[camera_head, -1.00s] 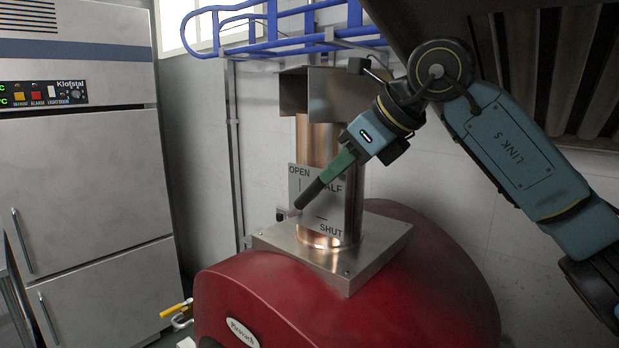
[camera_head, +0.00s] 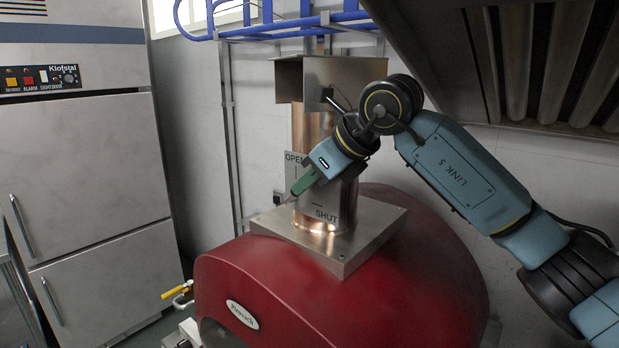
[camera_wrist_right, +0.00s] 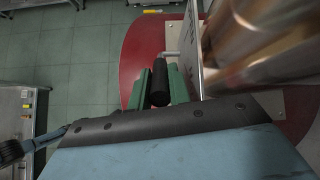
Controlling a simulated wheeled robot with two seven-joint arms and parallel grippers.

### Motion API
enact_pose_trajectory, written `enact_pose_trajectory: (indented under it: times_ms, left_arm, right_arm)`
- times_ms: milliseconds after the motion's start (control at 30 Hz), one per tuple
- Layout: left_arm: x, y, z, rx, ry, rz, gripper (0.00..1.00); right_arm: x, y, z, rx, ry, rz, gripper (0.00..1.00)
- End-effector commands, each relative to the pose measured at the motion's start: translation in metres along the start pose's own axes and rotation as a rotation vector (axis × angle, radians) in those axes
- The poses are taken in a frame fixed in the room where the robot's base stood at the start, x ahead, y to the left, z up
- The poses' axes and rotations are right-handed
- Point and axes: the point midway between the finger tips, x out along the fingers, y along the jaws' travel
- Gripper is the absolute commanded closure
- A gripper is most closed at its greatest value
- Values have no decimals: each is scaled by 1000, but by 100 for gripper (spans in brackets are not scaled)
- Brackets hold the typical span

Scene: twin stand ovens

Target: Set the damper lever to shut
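The damper lever's black grip (camera_wrist_right: 159,83) shows in the right wrist view, with a short metal rod at its far end by the label plate's edge. My right gripper (camera_wrist_right: 160,88) has its green fingers on both sides of the grip, and they look closed against it. In the head view my right gripper (camera_head: 303,184) is in front of the label plate (camera_head: 327,202) on the copper flue and hides the lever. OPEN shows at the plate's upper left and SHUT at its bottom; which mark the lever points to cannot be told. My left gripper is out of view.
The copper flue (camera_head: 310,125) rises from a steel base plate (camera_head: 372,240) on the red oven (camera_head: 330,300). A dark hood (camera_head: 520,60) overhangs at upper right. A blue rack (camera_head: 290,27) is above, and a steel fridge (camera_head: 90,180) stands left.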

Motion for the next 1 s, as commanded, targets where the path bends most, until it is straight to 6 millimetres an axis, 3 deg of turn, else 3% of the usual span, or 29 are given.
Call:
enact_pose_trajectory:
  times_ms: [133, 1000]
  left_arm:
    - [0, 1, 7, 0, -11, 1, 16]
    - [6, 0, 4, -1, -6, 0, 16]
  right_arm:
    - [0, 1, 0, -1, -1, 2, 100]
    - [0, 1, -1, -2, -15, -2, 100]
